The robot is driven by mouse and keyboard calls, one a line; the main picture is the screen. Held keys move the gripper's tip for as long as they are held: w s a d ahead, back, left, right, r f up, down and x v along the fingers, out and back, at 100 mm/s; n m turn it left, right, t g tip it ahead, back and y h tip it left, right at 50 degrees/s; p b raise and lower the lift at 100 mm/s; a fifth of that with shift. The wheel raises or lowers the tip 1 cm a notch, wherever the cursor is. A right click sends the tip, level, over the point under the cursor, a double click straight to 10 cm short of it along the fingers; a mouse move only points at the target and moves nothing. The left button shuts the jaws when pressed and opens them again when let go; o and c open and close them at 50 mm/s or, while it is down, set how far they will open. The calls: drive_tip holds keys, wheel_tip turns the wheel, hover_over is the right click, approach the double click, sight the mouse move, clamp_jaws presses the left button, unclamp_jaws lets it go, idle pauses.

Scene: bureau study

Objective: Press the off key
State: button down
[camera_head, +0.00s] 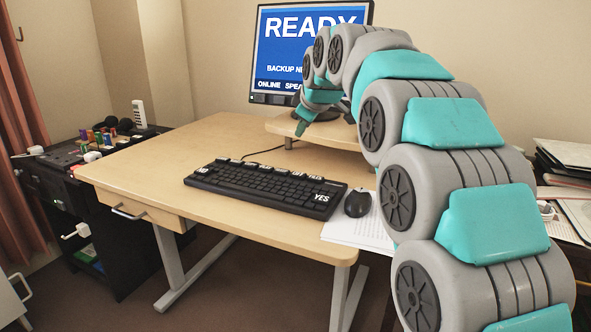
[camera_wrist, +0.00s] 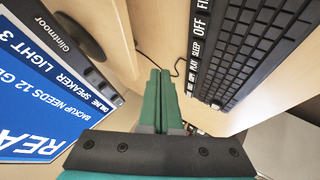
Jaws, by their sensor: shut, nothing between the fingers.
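The off key (camera_wrist: 201,25) is a key marked OFF on the edge row of the black keyboard (camera_wrist: 235,55), right of my fingers in the wrist view. A key marked SLEEP (camera_wrist: 195,47) is beside it. In the head view the keyboard (camera_head: 262,188) lies on the desk, and its small back-row labels are hard to read. My gripper (camera_head: 302,130) is shut and empty, above the desk behind the keyboard and near the monitor. Its green fingers (camera_wrist: 160,75) lie together in the wrist view, apart from the keys.
The monitor (camera_head: 300,50) reads READY and stands on a wooden riser (camera_head: 330,134). A mouse (camera_head: 357,203) and papers (camera_head: 352,235) lie right of the keyboard. My arm covers the desk's right side. The left of the desk (camera_head: 170,155) is clear.

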sight(300, 176)
drive_tip(key=shift+w+a+r, duration=0.1)
drive_tip(key=shift+w+r, duration=0.05)
idle(0.3)
drive_tip(key=shift+f+b, duration=2.1)
drive_tip(key=shift+f, duration=2.3)
drive_tip(key=shift+f, duration=0.1)
drive_tip(key=shift+f, duration=0.35)
drive_tip(key=shift+f+b, duration=0.45)
drive_tip(key=shift+f, duration=0.05)
drive_tip(key=shift+r, duration=0.1)
drive_tip(key=shift+r+p, duration=0.4)
drive_tip(key=shift+r, duration=0.45)
